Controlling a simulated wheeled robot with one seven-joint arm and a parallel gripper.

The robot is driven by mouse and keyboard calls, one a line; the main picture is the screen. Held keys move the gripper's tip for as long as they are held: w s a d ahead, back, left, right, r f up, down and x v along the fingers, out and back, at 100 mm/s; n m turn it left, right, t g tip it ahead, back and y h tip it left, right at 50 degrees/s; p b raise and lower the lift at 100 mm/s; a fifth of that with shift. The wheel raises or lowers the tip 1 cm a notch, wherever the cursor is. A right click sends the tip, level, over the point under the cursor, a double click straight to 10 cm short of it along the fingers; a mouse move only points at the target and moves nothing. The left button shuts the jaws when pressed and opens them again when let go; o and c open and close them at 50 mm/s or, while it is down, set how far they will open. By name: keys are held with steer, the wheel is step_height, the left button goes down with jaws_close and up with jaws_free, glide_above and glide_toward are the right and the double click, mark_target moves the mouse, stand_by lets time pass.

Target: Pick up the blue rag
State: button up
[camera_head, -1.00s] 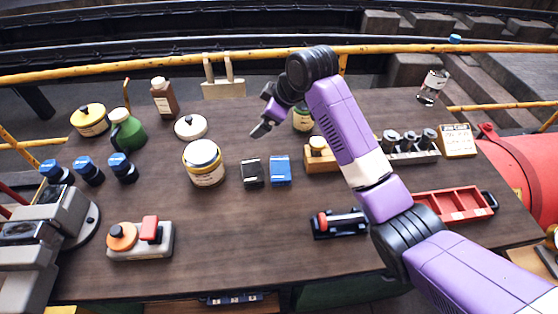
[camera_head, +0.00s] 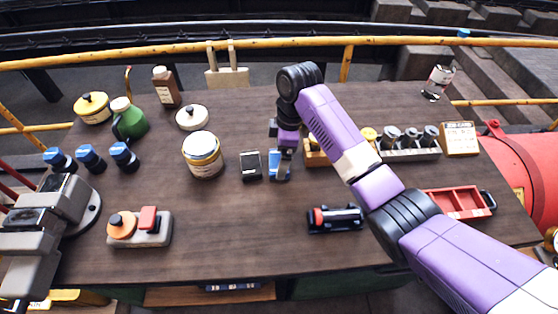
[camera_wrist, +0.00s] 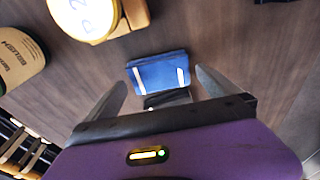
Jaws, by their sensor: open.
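The blue rag (camera_head: 280,173) lies folded flat on the brown workbench, partly hidden by my gripper in the head view. In the wrist view the blue rag (camera_wrist: 157,72) shows two pale stripes, lying between the lines of my two spread fingers. My gripper (camera_head: 280,165) points down just above the rag, open and empty. In the wrist view its grey fingers (camera_wrist: 161,80) stand apart, one to each side of the rag; I cannot tell their exact height above it.
A cream tin (camera_head: 203,155) stands farther left. The bench in front (camera_head: 250,220) is clear.

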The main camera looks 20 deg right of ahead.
steer(key=shift+w+a+f, duration=0.1)
steer(key=shift+f, duration=0.8)
steer(key=c, duration=1.2)
steer(key=shift+r, duration=0.1)
step_height(320, 180, up, 20)
steer(key=p, duration=0.2)
steer(key=shift+p, duration=0.4)
